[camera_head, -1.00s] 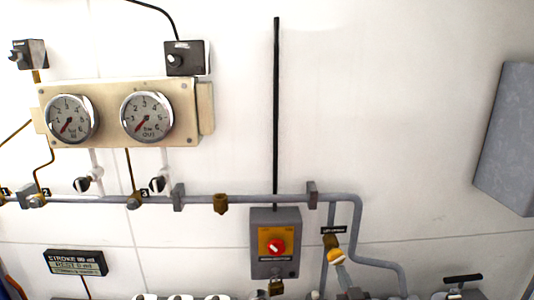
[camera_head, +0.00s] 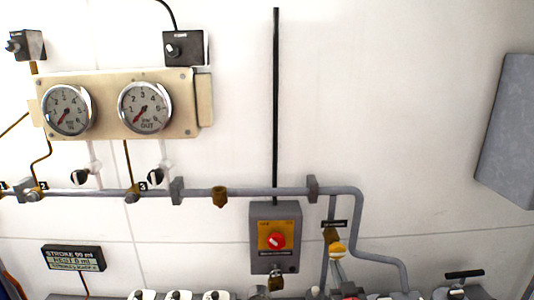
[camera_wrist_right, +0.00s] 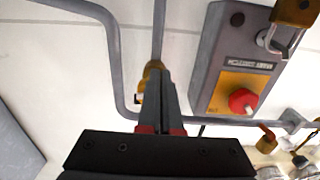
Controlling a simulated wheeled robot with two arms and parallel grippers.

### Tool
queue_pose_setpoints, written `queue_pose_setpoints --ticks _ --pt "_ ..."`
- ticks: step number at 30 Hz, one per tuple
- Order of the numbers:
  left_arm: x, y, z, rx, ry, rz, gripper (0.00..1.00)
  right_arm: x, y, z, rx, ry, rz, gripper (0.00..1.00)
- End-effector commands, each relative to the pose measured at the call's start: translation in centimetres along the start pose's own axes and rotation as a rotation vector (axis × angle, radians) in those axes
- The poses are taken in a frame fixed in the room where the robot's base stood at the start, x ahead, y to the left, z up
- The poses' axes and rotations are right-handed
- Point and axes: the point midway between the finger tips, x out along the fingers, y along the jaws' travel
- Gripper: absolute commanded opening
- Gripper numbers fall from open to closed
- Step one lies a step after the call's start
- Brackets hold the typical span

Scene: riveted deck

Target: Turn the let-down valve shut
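The let-down valve is a small brass valve (camera_head: 331,236) with a yellow handle (camera_head: 337,249), under a black label on a thin vertical pipe. In the right wrist view the brass body (camera_wrist_right: 153,68) shows beyond my fingertips, with a bit of yellow handle at its left; the rest is hidden by the fingers. My right gripper (camera_wrist_right: 163,76) has its dark fingers close together with no gap visible, pointing at the valve. In the head view its tips (camera_head: 338,264) come up from below, just under the yellow handle; contact is unclear. My left gripper is not in view.
A grey switch box (camera_head: 260,262) with a red knob and a hanging brass padlock (camera_head: 275,282) stands left of the valve. A grey pipe (camera_head: 357,225) bends down at its right. Gauges (camera_head: 145,106) sit upper left. The wall at upper right is mostly bare.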

Motion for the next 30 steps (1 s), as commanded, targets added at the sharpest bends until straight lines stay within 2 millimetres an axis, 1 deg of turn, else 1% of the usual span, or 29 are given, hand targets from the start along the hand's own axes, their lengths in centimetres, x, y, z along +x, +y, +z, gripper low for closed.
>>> queue_pose_setpoints --ticks 1,7,11,14,21,24,30 --pt "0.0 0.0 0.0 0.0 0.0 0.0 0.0 0.0 -0.1 -0.2 -0.002 0.006 -0.003 0.0" --pt "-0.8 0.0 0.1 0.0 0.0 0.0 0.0 0.0 -0.2 0.5 -0.002 0.006 -0.002 0.0" --pt "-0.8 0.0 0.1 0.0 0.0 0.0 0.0 -0.3 -0.2 0.6 -0.002 0.003 -0.001 0.0" --pt "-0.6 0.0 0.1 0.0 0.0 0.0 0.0 -1.4 -0.1 0.7 -0.002 0.001 0.0 0.0" --pt "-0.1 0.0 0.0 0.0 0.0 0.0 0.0 -4.6 -0.1 0.6 0.0 0.001 0.0 0.0" --pt "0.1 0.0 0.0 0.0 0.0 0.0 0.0 -5.5 -0.1 0.5 -0.001 0.003 -0.001 0.0" --pt "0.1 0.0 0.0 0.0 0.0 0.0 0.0 -6.0 -0.1 0.7 -0.002 0.001 0.0 0.0"
